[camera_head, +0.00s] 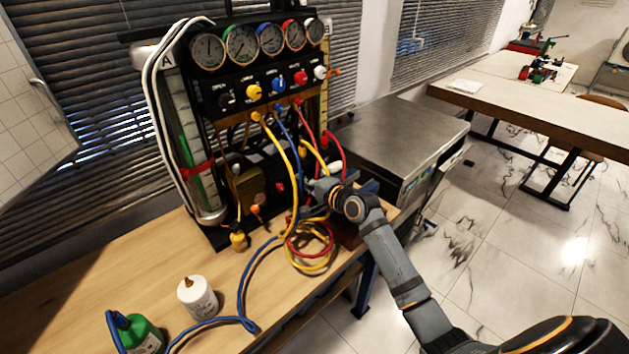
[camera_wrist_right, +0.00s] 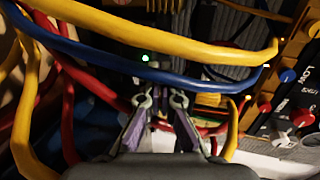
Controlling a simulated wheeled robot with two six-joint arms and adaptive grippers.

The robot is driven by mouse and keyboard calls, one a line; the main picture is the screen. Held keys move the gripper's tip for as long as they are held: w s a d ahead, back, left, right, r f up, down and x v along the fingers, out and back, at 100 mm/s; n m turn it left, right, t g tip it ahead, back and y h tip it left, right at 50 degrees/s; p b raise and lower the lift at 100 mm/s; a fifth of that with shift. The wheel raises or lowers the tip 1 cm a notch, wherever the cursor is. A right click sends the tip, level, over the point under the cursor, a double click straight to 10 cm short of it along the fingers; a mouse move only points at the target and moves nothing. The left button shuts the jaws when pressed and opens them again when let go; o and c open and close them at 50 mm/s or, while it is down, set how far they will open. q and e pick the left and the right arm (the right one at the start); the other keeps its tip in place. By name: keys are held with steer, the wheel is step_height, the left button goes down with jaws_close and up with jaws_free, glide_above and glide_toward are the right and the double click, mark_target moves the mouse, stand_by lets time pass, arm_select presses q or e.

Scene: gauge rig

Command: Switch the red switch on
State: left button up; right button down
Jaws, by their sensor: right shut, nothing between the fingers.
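My right gripper (camera_head: 312,187) reaches in among the hoses at the lower right front of the gauge rig (camera_head: 262,130). In the right wrist view its two fingers (camera_wrist_right: 160,103) are shut and empty, just below a blue hose. A small green light (camera_wrist_right: 145,58) glows beyond the fingertips. A small red part (camera_head: 280,187) shows low on the rig, left of the gripper; I cannot tell whether it is the red switch. No red switch can be made out clearly; the hoses and gripper hide part of this area. My left gripper is not in view.
Yellow (camera_head: 290,150), blue (camera_head: 243,285) and red hoses hang around the gripper. A white bottle (camera_head: 197,297) and a green bottle (camera_head: 140,335) stand at the front left. A metal-topped unit (camera_head: 400,135) stands to the right. The wooden tabletop (camera_head: 110,270) is clear at left.

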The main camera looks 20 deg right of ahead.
steer(key=s+d+f+n+g+h, duration=0.1)
steer(key=s+f+n+g+h, duration=0.35)
steer(key=s, duration=1.15)
steer(key=s+d+f+n+g+h, duration=0.1)
steer(key=s+f+n+g, duration=0.5)
steer(key=s+f+n, duration=0.7)
steer(key=s+d+f+m+g, duration=0.1)
steer(key=s+f, duration=0.2)
steer(key=f, duration=0.9)
steer(key=s+d+f+m, duration=0.2)
steer(key=s+f, duration=0.1)
steer(key=f, duration=0.8)
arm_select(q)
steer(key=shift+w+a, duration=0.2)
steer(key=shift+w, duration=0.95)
arm_select(e)
steer(key=s+d+f+g, duration=0.1)
steer(key=s+f, duration=1.5)
steer(key=s, duration=0.2)
steer(key=shift+s+f, duration=0.25)
